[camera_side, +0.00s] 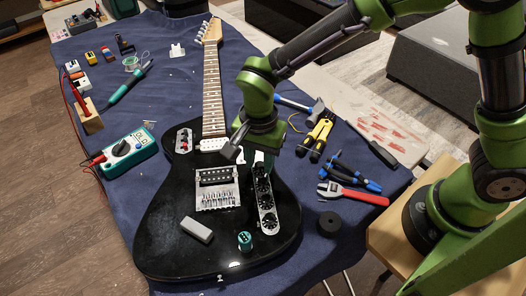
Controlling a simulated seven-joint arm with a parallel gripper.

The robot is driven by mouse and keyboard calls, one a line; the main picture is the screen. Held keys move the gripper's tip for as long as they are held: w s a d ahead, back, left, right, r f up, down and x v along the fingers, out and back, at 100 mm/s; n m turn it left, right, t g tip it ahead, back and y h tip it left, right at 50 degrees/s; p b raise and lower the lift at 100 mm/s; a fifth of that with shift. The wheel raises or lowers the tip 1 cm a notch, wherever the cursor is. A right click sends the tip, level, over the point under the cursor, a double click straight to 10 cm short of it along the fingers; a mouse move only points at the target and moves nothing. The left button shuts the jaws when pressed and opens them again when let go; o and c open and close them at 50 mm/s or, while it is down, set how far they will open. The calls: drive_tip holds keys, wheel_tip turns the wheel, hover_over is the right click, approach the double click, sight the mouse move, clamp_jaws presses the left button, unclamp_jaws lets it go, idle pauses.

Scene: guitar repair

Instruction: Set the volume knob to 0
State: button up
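The black electric guitar (165,235) lies flat, with its neck pointing to the back of the table. A silver control plate (268,222) with several dark round parts sits right of the bridge. I cannot tell which of these is the volume knob or read its setting. A smaller plate (184,141) with red and dark parts sits on the upper left of the body. My gripper (230,151) is above the body near the pickups, to the upper left of the control plate. Its fingers are small and dark, so I cannot tell whether they are open. It appears apart from the control plate.
A green cylinder (245,241) and a grey block (197,230) sit on the guitar's lower body. A green multimeter (130,151) lies to the left.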

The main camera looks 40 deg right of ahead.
drive_tip(key=shift+f, duration=0.4)
drive_tip(key=shift+r, duration=0.15)
idle(0.6)
